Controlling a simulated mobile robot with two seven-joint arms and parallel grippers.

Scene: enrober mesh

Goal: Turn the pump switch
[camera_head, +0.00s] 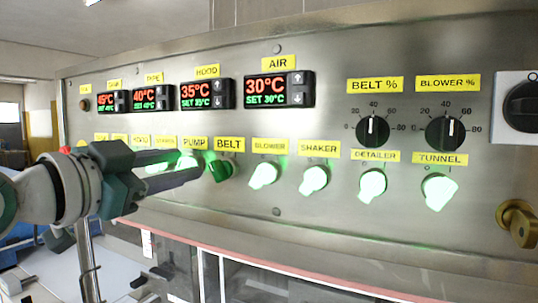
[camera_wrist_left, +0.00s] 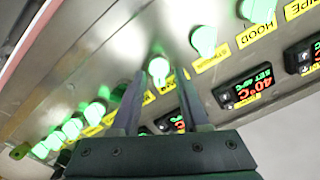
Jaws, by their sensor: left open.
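The pump switch (camera_head: 187,160) is a lit green knob under the yellow PUMP label (camera_head: 194,143) on the steel control panel. My left gripper (camera_head: 191,165) reaches in from the left in the head view, and its fingers partly hide the knob. In the left wrist view the glowing pump knob (camera_wrist_left: 158,68) shows between the two open fingertips of the left gripper (camera_wrist_left: 160,80). I cannot tell whether either finger touches it. The knob's exact angle is blurred by its glow. My right gripper is not in view.
The belt switch (camera_head: 222,169) is close to the right of the fingertips. Blower (camera_head: 264,175) and shaker (camera_head: 314,179) knobs follow in the same row. The stamper knob (camera_wrist_left: 204,40) is the other neighbour in the wrist view. Temperature displays (camera_head: 208,95) sit above.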

